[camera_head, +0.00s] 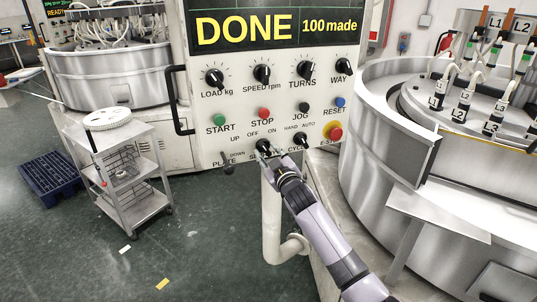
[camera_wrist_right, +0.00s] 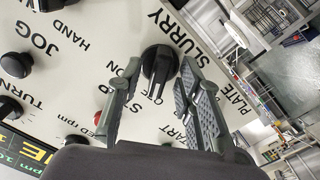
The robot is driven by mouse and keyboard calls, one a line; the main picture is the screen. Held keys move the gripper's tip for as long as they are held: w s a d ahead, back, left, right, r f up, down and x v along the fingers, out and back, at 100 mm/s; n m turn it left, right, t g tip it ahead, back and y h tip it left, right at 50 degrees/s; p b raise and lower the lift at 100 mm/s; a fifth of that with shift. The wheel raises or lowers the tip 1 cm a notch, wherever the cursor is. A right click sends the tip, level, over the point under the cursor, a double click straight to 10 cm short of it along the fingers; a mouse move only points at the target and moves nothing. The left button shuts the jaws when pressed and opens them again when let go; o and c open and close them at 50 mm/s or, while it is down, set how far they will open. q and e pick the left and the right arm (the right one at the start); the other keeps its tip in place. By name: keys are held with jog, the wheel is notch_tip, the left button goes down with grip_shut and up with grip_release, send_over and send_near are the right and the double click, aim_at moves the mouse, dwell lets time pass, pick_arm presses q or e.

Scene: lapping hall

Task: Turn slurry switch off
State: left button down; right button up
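The slurry switch is a black rotary knob (camera_head: 263,145) on the light control panel (camera_head: 210,140), below the OFF and ON marks. In the right wrist view the knob (camera_wrist_right: 159,62) shows large next to the word SLURRY, with a pale line on its grip. My right gripper (camera_head: 272,157) is at the knob from below and hides part of its label. In the wrist view its fingers stand apart, one on each side of the knob, with visible gaps. My left gripper is out of view.
A CYCLE knob (camera_head: 295,144) and a red emergency button (camera_head: 335,131) lie right of the slurry knob. A PLATE lever (camera_head: 228,163) is to the left. A display (camera_head: 275,27) reads DONE. A steel lapping machine (camera_head: 400,130) stands right, a cart (camera_head: 125,165) left.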

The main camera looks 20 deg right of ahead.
jog(key=s, duration=1.2)
jog(key=shift+d, duration=0.3)
notch_tip(320, 180, down, 22)
jog(key=s+d+m+g+b, duration=0.1)
jog(key=s+g, duration=0.2)
jog(key=g, duration=0.1)
jog(key=s+f+g+b, duration=0.1)
jog(key=s+f, duration=0.3)
jog(key=f, duration=0.4)
jog(key=s+f+m+g+h, duration=0.1)
jog(key=s+f+g, duration=0.1)
jog(key=s+f, duration=0.35)
jog(key=s+f+g+b, duration=0.1)
jog(key=s+f, duration=0.1)
jog(key=f, duration=0.7)
jog(key=s+f+g, duration=0.3)
jog(key=s+f, duration=0.5)
jog(key=s, duration=0.6)
jog(key=s+f+m+g+b, duration=0.1)
jog(key=s+f+g, duration=0.2)
jog(key=s+f, duration=0.5)
jog(key=s+a+f+m+g, duration=0.1)
jog(key=s+f+g, duration=0.2)
jog(key=s+f, duration=0.5)
jog(key=s, duration=1.2)
jog(key=shift+s+f+b, duration=0.4)
